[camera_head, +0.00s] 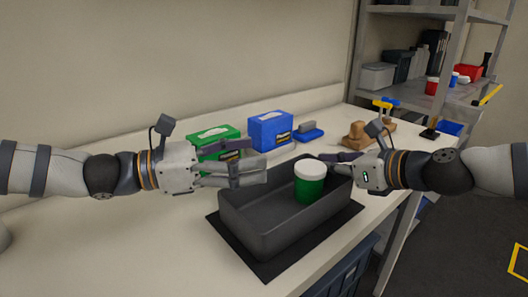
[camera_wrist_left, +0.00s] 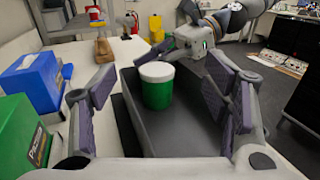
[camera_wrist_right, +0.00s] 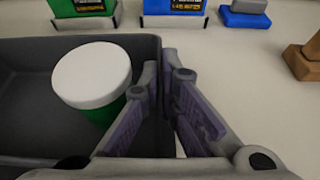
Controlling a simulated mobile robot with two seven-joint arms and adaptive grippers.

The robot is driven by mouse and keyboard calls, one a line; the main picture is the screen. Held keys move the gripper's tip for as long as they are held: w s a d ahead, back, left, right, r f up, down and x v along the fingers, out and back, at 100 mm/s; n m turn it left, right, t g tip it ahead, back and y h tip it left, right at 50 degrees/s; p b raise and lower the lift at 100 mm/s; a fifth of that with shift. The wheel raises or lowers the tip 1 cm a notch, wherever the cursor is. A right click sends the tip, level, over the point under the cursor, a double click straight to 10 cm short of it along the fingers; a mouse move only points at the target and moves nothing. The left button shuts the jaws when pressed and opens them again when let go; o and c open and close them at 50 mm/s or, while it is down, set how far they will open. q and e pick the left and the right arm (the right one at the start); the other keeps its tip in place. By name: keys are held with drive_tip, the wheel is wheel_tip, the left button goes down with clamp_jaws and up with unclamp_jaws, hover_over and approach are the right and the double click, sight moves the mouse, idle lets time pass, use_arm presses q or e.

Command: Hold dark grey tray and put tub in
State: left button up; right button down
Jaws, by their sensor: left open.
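The dark grey tray (camera_head: 246,219) is an open rectangular box on the counter. The tub (camera_head: 310,183), green with a white lid, stands upright inside it, nearer its right end. It also shows in the left wrist view (camera_wrist_left: 157,90) and the right wrist view (camera_wrist_right: 92,76). My left gripper (camera_head: 255,160) is open and empty over the tray's left end, apart from the tub. My right gripper (camera_head: 333,163) is at the tray's right end. In the right wrist view its fingers (camera_wrist_right: 163,92) are close together on both sides of the end wall, beside the tub.
A dark mat (camera_head: 282,262) lies under the tray. Behind are a green box (camera_head: 219,133), a blue box (camera_head: 270,130), a blue and grey block (camera_head: 308,133) and a brown wooden piece (camera_head: 355,135). A shelf (camera_head: 420,95) stands at the back right. The counter's front edge is close to the tray.

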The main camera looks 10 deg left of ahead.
drive_tip(key=c, duration=1.7)
unclamp_jaws()
